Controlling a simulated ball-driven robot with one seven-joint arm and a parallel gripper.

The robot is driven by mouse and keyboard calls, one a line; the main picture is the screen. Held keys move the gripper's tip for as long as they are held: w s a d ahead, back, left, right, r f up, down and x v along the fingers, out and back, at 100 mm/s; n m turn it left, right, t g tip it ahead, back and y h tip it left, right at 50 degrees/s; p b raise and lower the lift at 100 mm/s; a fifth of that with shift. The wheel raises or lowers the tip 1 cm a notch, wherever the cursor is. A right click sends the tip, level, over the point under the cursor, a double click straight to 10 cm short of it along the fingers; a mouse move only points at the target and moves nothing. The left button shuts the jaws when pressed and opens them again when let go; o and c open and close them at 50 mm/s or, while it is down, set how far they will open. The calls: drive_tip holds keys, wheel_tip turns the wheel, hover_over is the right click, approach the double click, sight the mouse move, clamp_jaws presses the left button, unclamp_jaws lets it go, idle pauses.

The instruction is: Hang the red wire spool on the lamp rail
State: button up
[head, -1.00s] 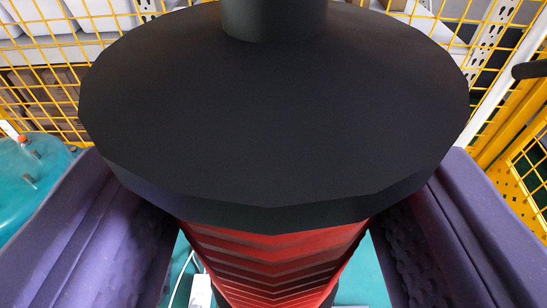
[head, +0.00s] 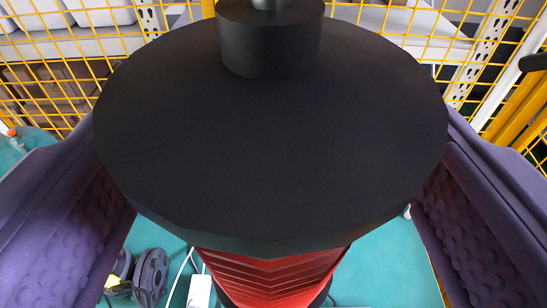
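The red wire spool (head: 278,278) fills the middle of the head view. Its wide black flange (head: 270,140) faces me, and a black hub (head: 270,42) rises from it with a small grey metal piece (head: 270,4) at its top. The red winding shows below the flange. My gripper (head: 275,195) has its two purple padded fingers either side of the spool, with teal gaps between the pads and the red winding. It is open around the spool and not clamping it. I cannot make out the lamp rail for sure; what bears the spool is not clear.
Yellow mesh fencing (head: 45,45) crosses the back, with perforated grey posts (head: 490,60) and a yellow post (head: 518,110) at right. White bins (head: 100,10) stand behind it. A dark reel (head: 152,272) and a white box (head: 200,290) lie below on the teal surface.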

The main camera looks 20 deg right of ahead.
drive_tip(key=b+v, duration=0.2)
drive_tip(key=v, duration=0.5)
drive_tip(key=shift+s+a, duration=0.1)
drive_tip(key=shift+s, duration=0.25)
drive_tip(key=shift+w+a+f+b, duration=0.1)
drive_tip(key=shift+w+f+b, duration=0.1)
drive_tip(key=shift+b, duration=0.65)
drive_tip(key=s+a+f+n+y+b, duration=0.1)
drive_tip(key=s+a+b, duration=0.3)
drive_tip(key=b, duration=1.3)
drive_tip(key=s+a+f+n+y+b, duration=0.2)
drive_tip(key=a+b, duration=0.8)
drive_tip(key=b, duration=0.7)
drive_tip(key=shift+s+a+y, duration=0.35)
drive_tip(key=shift+s+y, duration=0.35)
drive_tip(key=shift+s, duration=0.35)
drive_tip(key=shift+a+f, duration=0.1)
drive_tip(key=shift+f, duration=0.05)
